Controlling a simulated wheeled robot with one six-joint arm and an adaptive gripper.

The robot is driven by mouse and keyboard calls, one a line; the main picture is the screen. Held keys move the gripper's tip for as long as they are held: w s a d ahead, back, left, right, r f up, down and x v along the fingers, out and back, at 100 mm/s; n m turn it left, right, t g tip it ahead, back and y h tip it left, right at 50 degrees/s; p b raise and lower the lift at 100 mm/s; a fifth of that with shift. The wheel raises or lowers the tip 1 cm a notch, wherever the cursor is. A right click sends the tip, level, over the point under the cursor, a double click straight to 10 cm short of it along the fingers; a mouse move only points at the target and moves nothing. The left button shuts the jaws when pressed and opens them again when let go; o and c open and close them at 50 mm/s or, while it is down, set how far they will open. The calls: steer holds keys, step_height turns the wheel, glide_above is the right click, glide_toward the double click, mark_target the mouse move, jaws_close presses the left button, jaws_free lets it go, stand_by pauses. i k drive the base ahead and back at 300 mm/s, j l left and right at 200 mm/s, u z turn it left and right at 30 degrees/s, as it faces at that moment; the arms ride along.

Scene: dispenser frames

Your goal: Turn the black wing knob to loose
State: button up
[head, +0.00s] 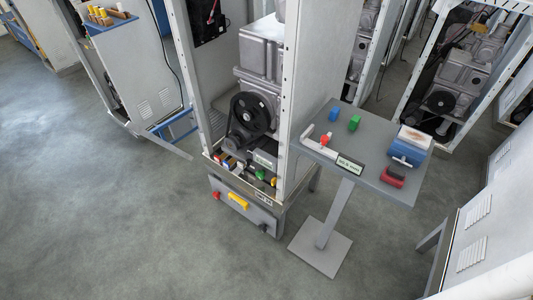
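My gripper is not in view. The open dispenser frame (293,110) stands in the middle, with a grey pump unit and a large black pulley (250,114) inside. Below it is a grey drawer-like box (248,208) with a yellow handle (238,201) and a small red part (216,195) at its left. A small dark part (263,227) shows at the lower right of the box front. It may be the black wing knob, but it is too small to tell its shape or how it is turned.
Several small coloured parts lie on the ledge above the box. A grey stand table (375,180) with a blue block, a green block and a red-and-black item stands close on the right, its base plate (320,248) on the floor. Open floor (110,220) lies at front left.

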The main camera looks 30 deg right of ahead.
mark_target(248, 161)
steer(key=i+j+z, duration=0.75)
steer(key=i+l, duration=0.05)
